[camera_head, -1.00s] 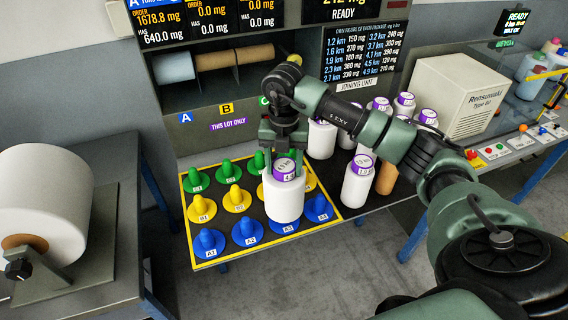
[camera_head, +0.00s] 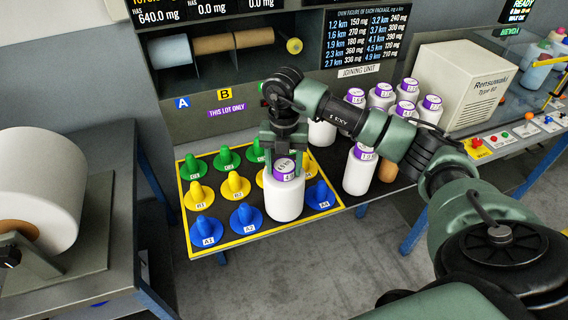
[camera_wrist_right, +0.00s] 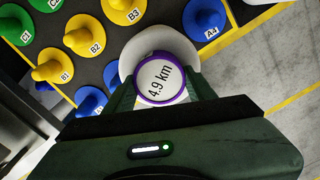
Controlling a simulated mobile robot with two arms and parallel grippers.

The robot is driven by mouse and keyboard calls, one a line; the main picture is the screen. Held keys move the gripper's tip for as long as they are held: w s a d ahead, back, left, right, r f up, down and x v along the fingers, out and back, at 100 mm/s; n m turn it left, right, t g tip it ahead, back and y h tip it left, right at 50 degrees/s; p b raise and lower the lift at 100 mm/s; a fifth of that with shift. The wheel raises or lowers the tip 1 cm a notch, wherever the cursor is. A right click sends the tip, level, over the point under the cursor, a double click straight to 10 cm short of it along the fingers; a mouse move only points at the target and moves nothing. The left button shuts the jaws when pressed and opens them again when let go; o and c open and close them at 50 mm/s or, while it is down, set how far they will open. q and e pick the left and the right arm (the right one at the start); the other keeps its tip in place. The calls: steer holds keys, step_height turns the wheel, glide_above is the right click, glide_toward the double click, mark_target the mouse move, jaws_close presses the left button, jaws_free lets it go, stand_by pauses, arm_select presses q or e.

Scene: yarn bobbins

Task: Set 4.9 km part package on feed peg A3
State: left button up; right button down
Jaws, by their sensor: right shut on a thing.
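The 4.9 km package (camera_head: 284,200) is a white bobbin with a purple-rimmed label on top. My right gripper (camera_head: 285,160) is shut on its upper part, and the package is upright. In the right wrist view the label (camera_wrist_right: 160,81) reads 4.9 km, between the fingers of my right gripper (camera_wrist_right: 162,92). The package covers the spot of peg A3 in both views, between blue pegs A2 (camera_head: 244,218) and A4 (camera_head: 320,196). Peg A3 is hidden, and I cannot tell whether the package rests on it. My left gripper is not in view.
The yellow-edged peg board (camera_head: 222,249) also holds yellow pegs, such as B1 (camera_head: 199,196), and green pegs behind. Several white packages (camera_head: 359,171) stand to the right. A large white roll (camera_head: 38,195) is at the left.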

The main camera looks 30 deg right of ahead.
steer(key=shift+f, duration=0.3)
stand_by(0.5)
steer(key=c, duration=0.6)
jaws_free()
steer(key=shift+o, duration=0.8)
step_height(320, 180, up, 7)
steer(key=shift+f+b, duration=0.15)
steer(key=shift+b, duration=1.05)
steer(key=shift+r, duration=0.6)
